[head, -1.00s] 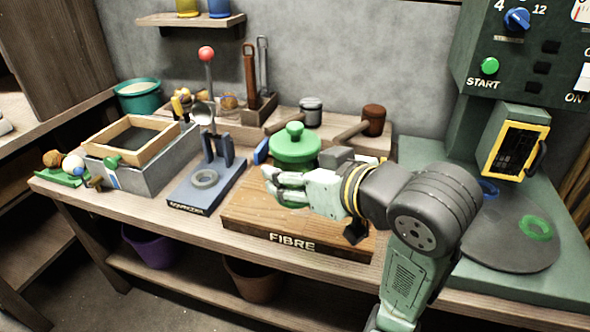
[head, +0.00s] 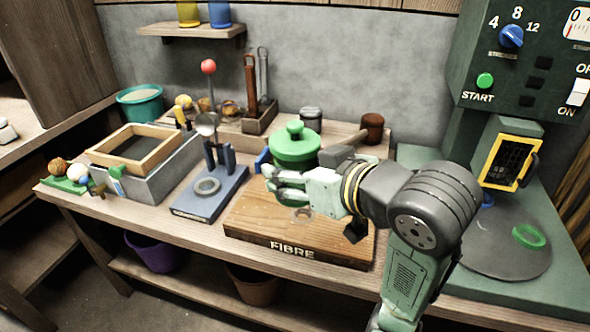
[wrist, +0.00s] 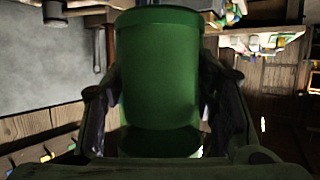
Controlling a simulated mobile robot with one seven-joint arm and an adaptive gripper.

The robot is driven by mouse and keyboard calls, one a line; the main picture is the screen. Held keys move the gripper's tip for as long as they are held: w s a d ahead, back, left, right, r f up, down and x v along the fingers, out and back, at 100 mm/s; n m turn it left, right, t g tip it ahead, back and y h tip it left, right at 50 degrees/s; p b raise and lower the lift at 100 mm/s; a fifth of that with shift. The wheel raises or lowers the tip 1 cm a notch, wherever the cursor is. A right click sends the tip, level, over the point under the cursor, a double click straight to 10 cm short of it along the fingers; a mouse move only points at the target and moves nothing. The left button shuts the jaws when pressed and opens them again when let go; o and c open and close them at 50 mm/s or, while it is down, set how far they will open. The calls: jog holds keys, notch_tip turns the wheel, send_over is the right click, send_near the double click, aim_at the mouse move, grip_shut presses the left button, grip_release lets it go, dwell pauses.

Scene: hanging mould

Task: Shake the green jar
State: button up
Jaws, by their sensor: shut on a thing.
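The green jar (head: 296,152) has a domed lid with a round knob on top. In the head view it is upright above the wooden board marked FIBRE (head: 250,222), with a pale ring showing on the board below. My gripper (head: 288,187) comes from the right and is shut on the jar's body, under the lid rim. The fingers hide part of the jar's side. In the wrist view the jar (wrist: 158,70) fills the middle, between the two fingers.
A wooden mallet (head: 372,127) and a grey tin (head: 311,118) stand behind the jar. A blue stand with a red-knobbed lever (head: 208,67) is to the left, beside a grey box with a wooden frame (head: 150,163). The green press (head: 480,145) stands at the right.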

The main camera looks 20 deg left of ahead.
aim_at(295, 202)
notch_tip(295, 202, down, 7)
jog(key=b, duration=0.7)
jog(key=shift+f+b, duration=0.2)
jog(key=shift+b, duration=0.15)
jog(key=shift+r, duration=0.2)
jog(key=shift+w, duration=0.1)
